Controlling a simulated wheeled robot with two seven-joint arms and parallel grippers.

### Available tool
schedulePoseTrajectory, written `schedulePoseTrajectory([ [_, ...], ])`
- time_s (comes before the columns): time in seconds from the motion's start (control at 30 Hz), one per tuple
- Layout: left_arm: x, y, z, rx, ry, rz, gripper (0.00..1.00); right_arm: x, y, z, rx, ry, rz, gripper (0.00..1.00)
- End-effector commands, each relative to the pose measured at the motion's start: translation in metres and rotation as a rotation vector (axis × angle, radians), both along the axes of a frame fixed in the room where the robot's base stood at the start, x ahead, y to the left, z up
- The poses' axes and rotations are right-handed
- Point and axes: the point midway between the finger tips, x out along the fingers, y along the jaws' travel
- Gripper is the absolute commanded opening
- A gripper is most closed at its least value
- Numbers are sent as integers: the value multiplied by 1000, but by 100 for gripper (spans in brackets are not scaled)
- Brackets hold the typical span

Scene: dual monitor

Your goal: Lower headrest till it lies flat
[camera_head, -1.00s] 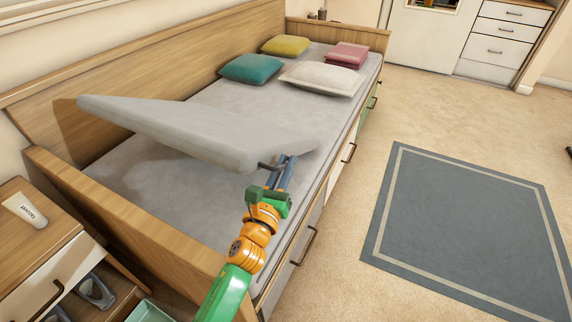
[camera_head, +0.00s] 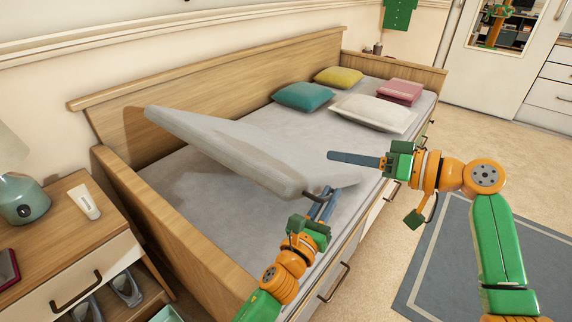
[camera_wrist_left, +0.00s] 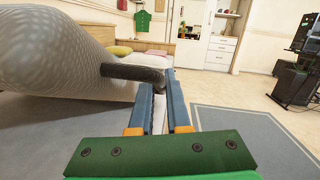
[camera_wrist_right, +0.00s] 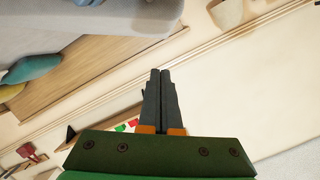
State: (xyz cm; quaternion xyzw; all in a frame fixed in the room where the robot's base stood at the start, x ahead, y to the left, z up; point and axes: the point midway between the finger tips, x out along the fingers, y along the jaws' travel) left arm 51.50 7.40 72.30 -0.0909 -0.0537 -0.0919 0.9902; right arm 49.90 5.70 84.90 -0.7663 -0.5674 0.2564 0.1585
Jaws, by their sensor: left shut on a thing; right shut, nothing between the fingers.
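The headrest (camera_head: 225,148) is a grey padded panel standing tilted above the bed, with a gap beneath part of it. Its underside and hinge are hidden. In the left wrist view its rounded edge (camera_wrist_left: 55,55) fills the upper left, and a dark handle (camera_wrist_left: 132,73) runs from it to my left fingers. My left gripper (camera_head: 327,198) is shut on this handle at the headrest's near right corner. My right gripper (camera_head: 335,157) is shut and empty above the bed, just right of the headrest; its closed fingers (camera_wrist_right: 160,85) show in the right wrist view.
The mattress (camera_head: 195,190) is bare around the headrest. Teal (camera_head: 304,96), yellow (camera_head: 338,76) and white pillows (camera_head: 375,113) and pink folded cloth (camera_head: 400,92) lie at the far end. A nightstand (camera_head: 95,250) stands at left. The floor right of the bed holds a grey rug (camera_head: 425,270).

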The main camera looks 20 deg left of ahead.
Motion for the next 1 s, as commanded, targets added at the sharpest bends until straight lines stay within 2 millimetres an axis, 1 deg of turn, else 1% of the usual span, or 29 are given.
schedulePoseTrajectory([
  [0.03, 0, 0, 0, 0, 0, 0, 0, -6, 4, 9, 2, -13, 30, 0],
  [0.13, 0, 0, 0, -1, 0, 0, 0, -11, 13, 15, 3, -21, 58, 0],
  [0.27, 0, 0, 0, 0, 0, 0, 0, -7, 35, 10, 3, -18, 59, 0],
  [0.4, 0, 0, 0, 0, 0, 0, 0, -1, 64, 4, 4, -16, 56, 0],
  [0.5, 0, 0, 0, 0, 0, 0, 0, 2, 82, -1, 0, -15, 54, 0],
  [0.8, 0, 0, 0, 0, 0, 0, 0, 6, 103, -6, 0, -18, 52, 0],
  [1.0, 0, 0, 0, 0, 0, 1, 0, 1, 104, -19, 2, -21, 49, 0],
])
